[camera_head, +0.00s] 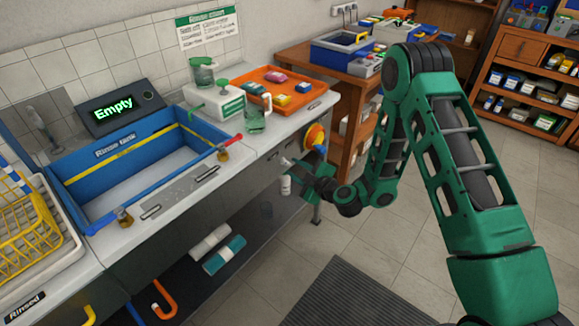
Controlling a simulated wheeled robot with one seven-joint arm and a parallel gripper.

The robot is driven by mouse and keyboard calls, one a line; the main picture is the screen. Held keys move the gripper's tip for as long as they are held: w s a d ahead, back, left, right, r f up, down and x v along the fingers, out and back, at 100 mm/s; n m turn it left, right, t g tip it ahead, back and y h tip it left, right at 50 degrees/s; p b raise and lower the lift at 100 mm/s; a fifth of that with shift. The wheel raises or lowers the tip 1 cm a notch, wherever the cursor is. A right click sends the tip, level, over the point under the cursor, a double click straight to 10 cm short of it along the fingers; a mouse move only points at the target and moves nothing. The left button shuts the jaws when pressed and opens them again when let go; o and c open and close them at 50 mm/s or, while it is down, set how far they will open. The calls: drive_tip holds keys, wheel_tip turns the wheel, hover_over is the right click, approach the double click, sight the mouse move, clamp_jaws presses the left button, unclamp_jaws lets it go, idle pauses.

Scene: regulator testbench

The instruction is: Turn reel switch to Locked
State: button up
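My gripper (294,177) is in front of the bench's right end, below and slightly left of the round part. A small white cylinder (286,186) shows at the gripper's tip; I cannot tell whether it is held or is behind. The fingers are dark and small, so their opening is unclear.
The bench carries a blue rinse tank (95,165), a display reading Empty (113,108), a glass mug (255,118) and an orange tray (300,80). A yellow rack (28,235) is at left. A wooden table (345,72) stands behind. The floor at right is clear around a dark mat (355,295).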

sight(288, 164)
drive_tip(key=shift+x, duration=1.95)
clamp_jaws()
